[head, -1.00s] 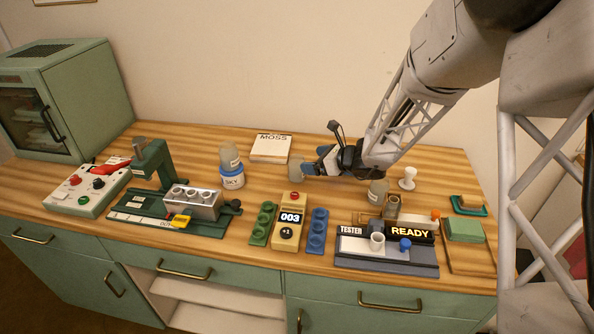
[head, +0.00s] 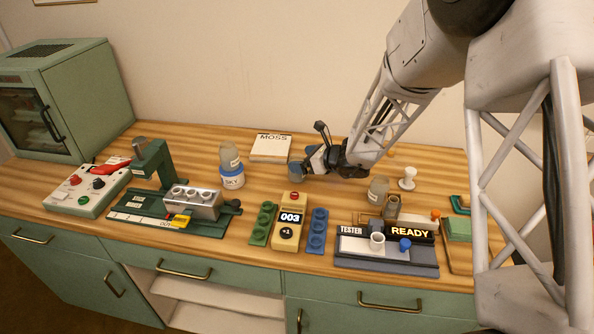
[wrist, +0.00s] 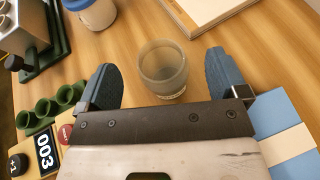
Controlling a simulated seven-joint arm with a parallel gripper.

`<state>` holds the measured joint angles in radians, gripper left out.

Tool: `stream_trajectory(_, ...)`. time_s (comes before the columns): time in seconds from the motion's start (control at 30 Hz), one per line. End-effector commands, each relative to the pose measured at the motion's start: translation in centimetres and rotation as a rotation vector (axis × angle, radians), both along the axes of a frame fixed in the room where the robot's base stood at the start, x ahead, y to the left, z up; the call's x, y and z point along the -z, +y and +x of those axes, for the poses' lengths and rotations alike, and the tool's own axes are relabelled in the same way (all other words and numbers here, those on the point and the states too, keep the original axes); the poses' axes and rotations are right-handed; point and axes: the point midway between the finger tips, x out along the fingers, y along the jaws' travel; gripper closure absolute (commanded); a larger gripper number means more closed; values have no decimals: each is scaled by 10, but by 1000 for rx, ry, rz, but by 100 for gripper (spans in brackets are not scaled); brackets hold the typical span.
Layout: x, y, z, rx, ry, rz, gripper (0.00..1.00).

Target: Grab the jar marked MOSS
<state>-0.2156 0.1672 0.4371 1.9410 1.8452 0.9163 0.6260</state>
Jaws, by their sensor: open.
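A clear glass jar (wrist: 163,72) stands between my gripper's two blue fingers in the wrist view, with a gap on both sides. A label shows low on its front, but I cannot read it. My gripper (wrist: 161,62) is open around this jar. In the head view my gripper (head: 303,166) is low at the table's middle, and its near finger hides most of the jar. The word MOSS is readable on a white-topped block or pad (head: 270,149) behind and left of the gripper. Another jar (head: 379,188) stands to the right, its label unreadable.
A jar (head: 229,156) sits above a blue-banded SKY container (head: 232,177) to the left. A counter (head: 291,217) reading 003 stands in front between green (head: 262,224) and blue (head: 317,231) racks. The tester (head: 387,257) reads READY. A small white stand (head: 408,178) is at right.

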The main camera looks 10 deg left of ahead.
Motion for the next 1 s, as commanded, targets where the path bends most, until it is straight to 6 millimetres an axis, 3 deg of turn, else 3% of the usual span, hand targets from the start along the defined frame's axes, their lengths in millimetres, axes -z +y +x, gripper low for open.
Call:
stream_trajectory(0.3,9,23,10,0,-1,0,8)
stream_trajectory(0.9,9,24,10,0,-1,0,8)
stream_trajectory(1.0,9,24,10,0,-1,0,23)
